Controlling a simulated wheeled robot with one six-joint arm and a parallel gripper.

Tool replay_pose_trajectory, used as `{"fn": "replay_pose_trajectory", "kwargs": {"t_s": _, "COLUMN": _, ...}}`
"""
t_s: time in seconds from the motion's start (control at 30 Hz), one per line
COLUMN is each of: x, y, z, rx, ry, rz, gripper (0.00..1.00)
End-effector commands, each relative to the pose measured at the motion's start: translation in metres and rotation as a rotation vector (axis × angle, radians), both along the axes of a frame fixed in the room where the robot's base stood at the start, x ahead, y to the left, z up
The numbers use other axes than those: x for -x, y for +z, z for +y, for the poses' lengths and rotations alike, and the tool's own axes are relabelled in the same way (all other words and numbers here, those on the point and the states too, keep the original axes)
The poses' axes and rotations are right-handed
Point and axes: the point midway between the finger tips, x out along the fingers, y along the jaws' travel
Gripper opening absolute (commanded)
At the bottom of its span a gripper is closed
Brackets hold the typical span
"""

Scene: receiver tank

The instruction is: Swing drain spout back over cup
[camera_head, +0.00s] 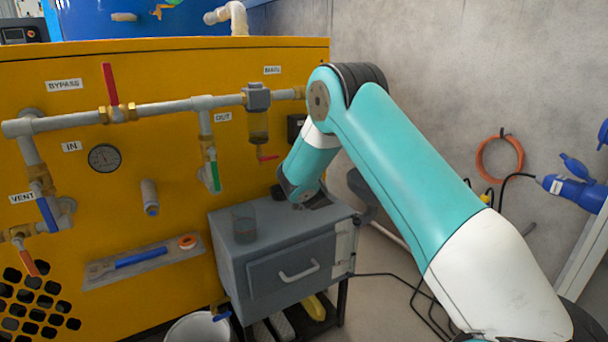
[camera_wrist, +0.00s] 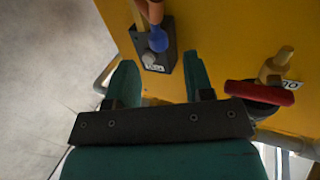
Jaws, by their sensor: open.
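In the head view a filter bowl (camera_head: 258,125) hangs from the pipe on the yellow panel. A small brass drain fitting (camera_head: 260,151) with a red lever (camera_head: 268,158) is below it. The lever points right; I cannot clearly make out the spout. A clear cup (camera_head: 243,223) stands upright on the grey cabinet, below and slightly left of the bowl. My gripper (camera_wrist: 160,82) is open, with nothing between its green fingers. A brass fitting (camera_wrist: 275,65) with a red handle (camera_wrist: 260,93) is right of the fingers in the wrist view. In the head view my arm hides the fingers.
The grey cabinet (camera_head: 292,250) stands before the yellow panel (camera_head: 130,220). Pipes and colored valve levers line the panel. A dark bracket with a blue knob (camera_wrist: 157,39) lies beyond the fingers. A white bucket (camera_head: 195,328) is on the floor. Black cables lie right of the cabinet.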

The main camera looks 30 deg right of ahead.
Motion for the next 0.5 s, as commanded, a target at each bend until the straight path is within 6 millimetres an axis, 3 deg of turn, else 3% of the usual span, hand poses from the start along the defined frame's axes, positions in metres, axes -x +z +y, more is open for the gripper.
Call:
{"fn": "replay_pose_trajectory", "kwargs": {"t_s": 0.2, "x": 0.05, "y": -0.006, "z": 0.025, "rx": 0.002, "ry": 0.006, "rz": 0.004, "gripper": 0.48}}
{"fn": "replay_pose_trajectory", "kwargs": {"t_s": 0.5, "x": 0.088, "y": -0.003, "z": 0.04, "rx": 0.001, "ry": 0.003, "rz": 0.001, "gripper": 0.48}}
